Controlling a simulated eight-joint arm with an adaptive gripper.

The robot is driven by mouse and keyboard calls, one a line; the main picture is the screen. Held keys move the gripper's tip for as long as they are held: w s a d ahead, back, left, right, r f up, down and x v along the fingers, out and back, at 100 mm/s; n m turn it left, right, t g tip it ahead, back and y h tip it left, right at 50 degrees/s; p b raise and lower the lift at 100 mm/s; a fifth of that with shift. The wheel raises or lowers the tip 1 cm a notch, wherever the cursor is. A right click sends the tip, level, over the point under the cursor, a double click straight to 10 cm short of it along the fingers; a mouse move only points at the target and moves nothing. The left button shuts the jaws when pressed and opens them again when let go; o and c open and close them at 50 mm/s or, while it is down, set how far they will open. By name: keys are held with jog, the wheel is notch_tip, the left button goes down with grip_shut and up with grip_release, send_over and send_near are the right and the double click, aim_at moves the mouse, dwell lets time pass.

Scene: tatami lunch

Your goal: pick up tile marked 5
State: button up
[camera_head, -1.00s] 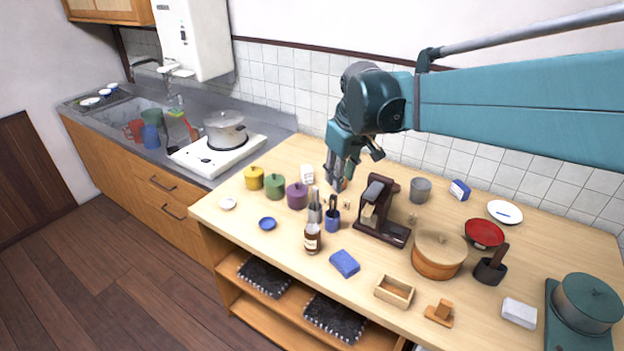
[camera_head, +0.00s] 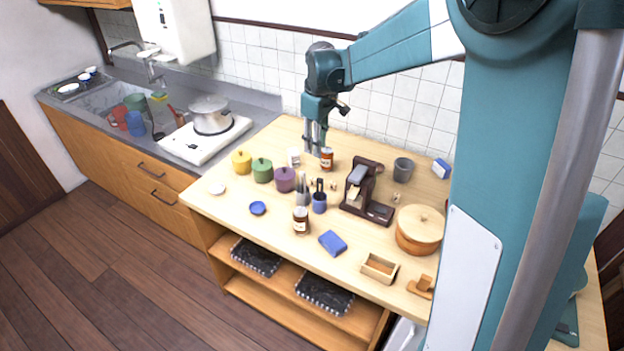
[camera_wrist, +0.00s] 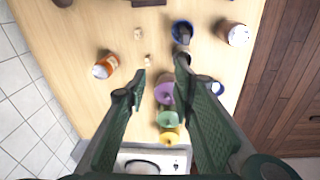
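Several small pale wooden tiles lie on the table. One tile (camera_head: 310,184) is beside the holder with utensils, another tile (camera_head: 334,184) is nearer the dark brown machine, and a third tile (camera_head: 396,197) is right of that machine. The wrist view shows a tile (camera_wrist: 147,61) and another tile (camera_wrist: 138,33) beyond my fingertips. They are too small for me to read any mark, so I cannot tell which is the 5. My gripper (camera_head: 315,152) is above the back of the table, pointing down; in the wrist view it (camera_wrist: 161,68) is open with nothing between its fingertips.
An orange-labelled jar (camera_head: 326,158) stands close beside my gripper. Purple (camera_head: 285,180), green (camera_head: 262,171) and yellow (camera_head: 242,162) lidded pots stand left. The blue cup (camera_head: 319,203) and dark brown machine (camera_head: 368,196) crowd the tiles. The table's front left is fairly clear.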

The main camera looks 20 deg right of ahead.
jog(key=w+d+f+n+g+p, duration=0.1)
jog(key=w+f+n+p, duration=0.15)
jog(key=w+f, duration=0.4)
send_over(314, 179)
jog(key=shift+m, duration=0.35)
notch_tip(314, 179, down, 8)
jog(key=shift+f, duration=0.1)
jog(key=shift+f, duration=1.25)
jog(key=shift+f, duration=2.6)
jog(key=c, duration=0.7)
